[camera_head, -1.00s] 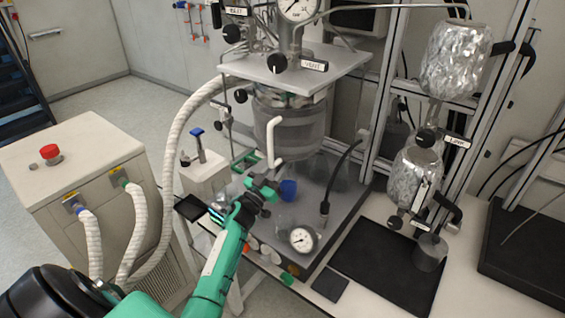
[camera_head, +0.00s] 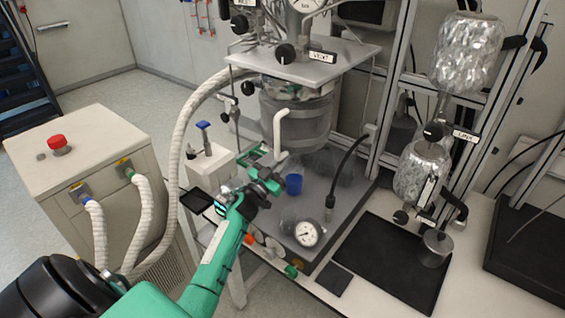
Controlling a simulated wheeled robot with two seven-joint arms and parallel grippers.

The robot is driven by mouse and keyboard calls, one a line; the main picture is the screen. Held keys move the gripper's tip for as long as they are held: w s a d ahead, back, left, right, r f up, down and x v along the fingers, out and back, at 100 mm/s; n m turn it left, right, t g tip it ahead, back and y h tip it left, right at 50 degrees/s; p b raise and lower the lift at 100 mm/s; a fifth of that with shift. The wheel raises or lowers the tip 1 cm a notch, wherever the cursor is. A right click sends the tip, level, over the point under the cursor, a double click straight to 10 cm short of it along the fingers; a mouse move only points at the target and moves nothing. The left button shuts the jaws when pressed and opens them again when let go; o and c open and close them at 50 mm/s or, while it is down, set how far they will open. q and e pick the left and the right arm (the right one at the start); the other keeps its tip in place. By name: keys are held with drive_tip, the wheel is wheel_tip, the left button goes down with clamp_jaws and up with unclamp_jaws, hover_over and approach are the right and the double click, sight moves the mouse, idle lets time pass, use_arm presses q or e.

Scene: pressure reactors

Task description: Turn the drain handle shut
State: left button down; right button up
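The glass reactor vessel (camera_head: 297,118) hangs under a grey metal plate, with a white bent tube (camera_head: 281,131) at its front. A small container with blue contents (camera_head: 294,184) stands below it. Green parts (camera_head: 249,155) show low at the vessel's left; I cannot tell for sure which one is the drain handle, and my gripper partly covers that area. My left gripper (camera_head: 268,178) is in front of the vessel's underside, just left of the blue container. Its fingers are small and overlap the green parts, so its opening and any contact cannot be told. My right gripper is out of view.
A pressure gauge (camera_head: 307,234) lies right of my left arm. A white post with a blue-topped valve (camera_head: 203,136) and thick white hoses (camera_head: 177,150) stand at left. A cabinet with a red button (camera_head: 58,143) is farther left. A black mat (camera_head: 392,262) leaves free room at right.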

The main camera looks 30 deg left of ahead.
use_arm(q)
drive_tip(key=m+h+b, duration=0.1)
drive_tip(key=m, duration=0.2)
drive_tip(key=m+g+h, duration=0.1)
drive_tip(key=m, duration=0.2)
drive_tip(key=shift+f+h+b, duration=0.2)
drive_tip(key=shift+h+b, duration=0.15)
drive_tip(key=shift+h, duration=0.05)
drive_tip(key=m+g+h, duration=0.1)
drive_tip(key=m, duration=0.2)
drive_tip(key=m+g+h, duration=0.1)
drive_tip(key=m, duration=0.2)
drive_tip(key=shift+d+b, duration=0.15)
drive_tip(key=shift+b, duration=0.25)
drive_tip(key=m+g, duration=0.1)
drive_tip(key=m, duration=0.3)
drive_tip(key=shift+g+h, duration=0.3)
drive_tip(key=shift+g, duration=0.1)
drive_tip(key=shift+d+f+m+g+p, duration=0.15)
drive_tip(key=shift+m+g+p, duration=0.45)
drive_tip(key=shift+m, duration=1.4)
drive_tip(key=c, duration=1.5)
unclamp_jaws()
drive_tip(key=shift+o, duration=0.2)
